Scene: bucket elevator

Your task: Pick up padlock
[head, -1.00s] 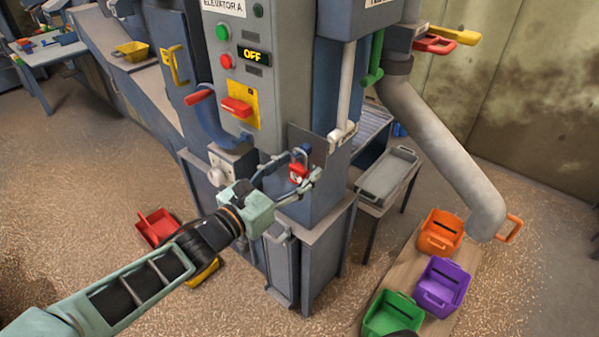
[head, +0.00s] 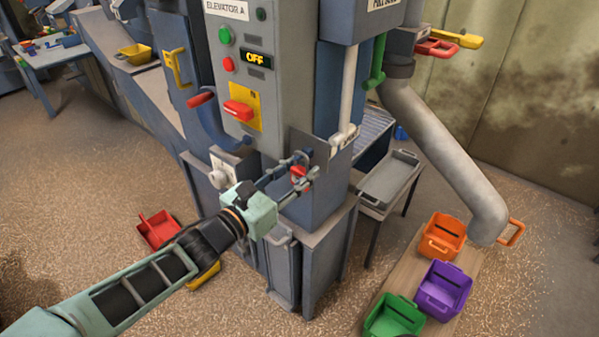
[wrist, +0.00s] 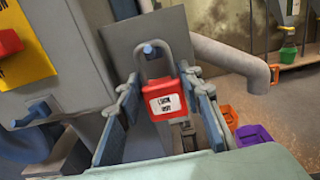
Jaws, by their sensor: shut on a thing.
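The red padlock (wrist: 164,101) with a white label and a grey shackle is in the middle of the wrist view. Its shackle hangs around a blue peg (wrist: 150,49) on a grey plate (wrist: 128,38). My gripper (wrist: 160,100) has a finger on each side of the padlock body and is shut on it. In the head view the padlock (head: 299,173) is a small red patch, partly hidden between the fingers of my gripper (head: 304,178), in front of the grey plate at the machine's corner.
The grey control panel (head: 236,75) with a red switch handle (head: 238,110) stands just left of my gripper. A grey tray (head: 388,180) sits behind on the right. Orange (head: 442,237), purple (head: 444,288) and green (head: 394,317) bins stand on a board at lower right.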

